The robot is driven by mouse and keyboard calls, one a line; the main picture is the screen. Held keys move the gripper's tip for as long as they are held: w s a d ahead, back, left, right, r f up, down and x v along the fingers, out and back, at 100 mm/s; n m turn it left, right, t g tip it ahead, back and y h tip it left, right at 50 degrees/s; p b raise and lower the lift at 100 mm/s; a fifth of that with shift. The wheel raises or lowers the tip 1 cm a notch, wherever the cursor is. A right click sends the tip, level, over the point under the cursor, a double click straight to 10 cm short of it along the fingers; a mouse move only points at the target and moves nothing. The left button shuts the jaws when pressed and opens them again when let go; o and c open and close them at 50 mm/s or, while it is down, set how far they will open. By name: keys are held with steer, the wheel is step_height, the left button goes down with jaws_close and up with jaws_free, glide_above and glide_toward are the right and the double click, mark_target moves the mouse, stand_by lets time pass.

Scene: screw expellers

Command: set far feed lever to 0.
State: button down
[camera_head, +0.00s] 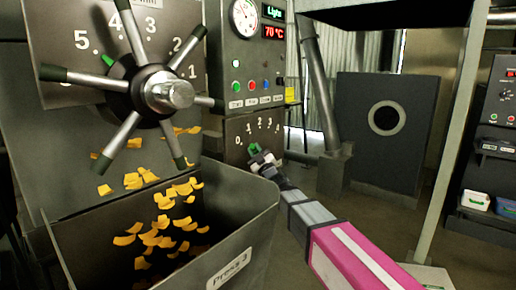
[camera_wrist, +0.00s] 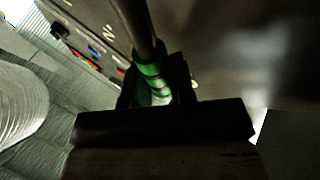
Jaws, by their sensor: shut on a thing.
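The far feed lever (camera_head: 255,150) shows a green part on a grey dial panel (camera_head: 232,130) numbered 0 to 4, beyond the press bin. Its green part sits just below the numbers, near 0 and 1. I cannot tell exactly which number it points at. My gripper (camera_head: 265,163) reaches it from the lower right and hides part of it. In the wrist view, a dark rod with a green banded end (camera_wrist: 152,78) runs between the jaws of my gripper (camera_wrist: 158,98), which are shut on it.
A near hand wheel (camera_head: 168,92) with several spokes and a larger numbered dial stands at the upper left. Below it is a bin (camera_head: 262,215) marked Press 3, with orange flakes inside. A control box (camera_head: 245,60) stands above the far dial. A slanted pipe (camera_head: 318,90) is to the right.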

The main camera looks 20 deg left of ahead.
steer(key=shift+s+a+f+n+g+y, duration=0.1)
steer(key=shift+s+f+n+g+y, duration=0.25)
steer(key=shift+n, duration=0.35)
steer(key=c, duration=1.2)
jaws_free()
steer(key=shift+c, duration=0.2)
steer(key=v, duration=1)
steer(key=shift+s+d+f, duration=0.15)
steer(key=shift+d+f, duration=0.1)
